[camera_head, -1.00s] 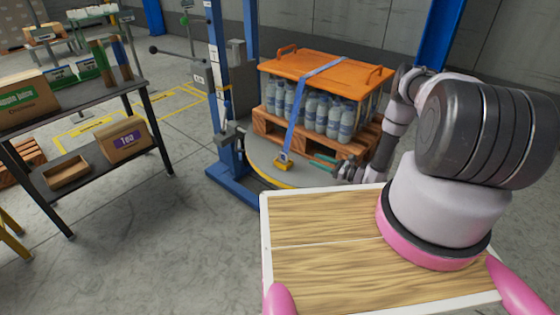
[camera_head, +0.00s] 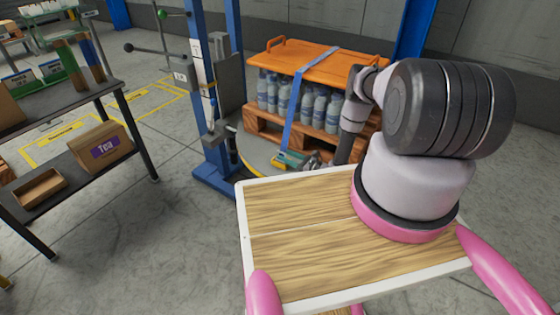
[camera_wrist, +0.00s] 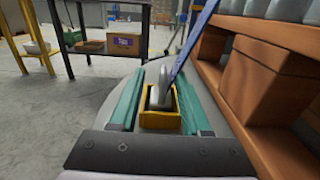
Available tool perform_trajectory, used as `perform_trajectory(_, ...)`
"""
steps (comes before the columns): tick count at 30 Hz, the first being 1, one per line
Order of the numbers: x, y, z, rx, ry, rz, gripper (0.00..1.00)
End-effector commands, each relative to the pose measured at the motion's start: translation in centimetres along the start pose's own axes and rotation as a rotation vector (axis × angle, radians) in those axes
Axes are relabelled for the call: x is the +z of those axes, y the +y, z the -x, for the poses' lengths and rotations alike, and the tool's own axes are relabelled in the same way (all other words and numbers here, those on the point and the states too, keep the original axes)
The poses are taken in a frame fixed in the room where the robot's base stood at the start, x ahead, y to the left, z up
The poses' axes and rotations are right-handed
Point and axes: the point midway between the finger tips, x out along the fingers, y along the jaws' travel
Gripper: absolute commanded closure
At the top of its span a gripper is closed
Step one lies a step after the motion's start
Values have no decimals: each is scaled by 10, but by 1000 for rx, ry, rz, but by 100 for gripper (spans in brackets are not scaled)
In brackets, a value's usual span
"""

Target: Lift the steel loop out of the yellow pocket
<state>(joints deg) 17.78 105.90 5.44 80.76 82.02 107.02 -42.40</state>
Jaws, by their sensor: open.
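The yellow pocket (camera_wrist: 160,121) sits on the round turntable (camera_wrist: 98,93), beside the pallet. The steel loop (camera_wrist: 159,90) stands up in the pocket, and a blue strap (camera_wrist: 192,38) runs up from it. My gripper (camera_wrist: 153,90) is open, with one teal finger on each side of the pocket and loop. I cannot tell whether the fingers touch the pocket. In the head view my gripper (camera_head: 290,160) is low at the turntable's front edge and largely hides the pocket and loop. The blue strap (camera_head: 294,115) crosses the orange top cover there.
Shrink bottles (camera_head: 300,103) stand on a wooden pallet (camera_head: 265,122) under the orange cover (camera_head: 310,62), close to the right of my gripper. A blue post (camera_head: 205,90) stands to the left.

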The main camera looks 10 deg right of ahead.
Motion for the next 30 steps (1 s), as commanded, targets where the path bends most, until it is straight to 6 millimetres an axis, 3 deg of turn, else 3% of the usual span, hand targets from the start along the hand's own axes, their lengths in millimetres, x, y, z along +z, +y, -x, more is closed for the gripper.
perform_trajectory(15,4,-4,-58,3,0,3,53)
perform_trajectory(23,3,-5,-62,0,0,0,53)
perform_trajectory(24,3,-5,-62,0,0,0,56)
perform_trajectory(27,4,-5,-62,0,0,0,95)
perform_trajectory(28,4,-5,-62,0,0,0,100)
perform_trajectory(30,4,-5,-62,0,0,0,100)
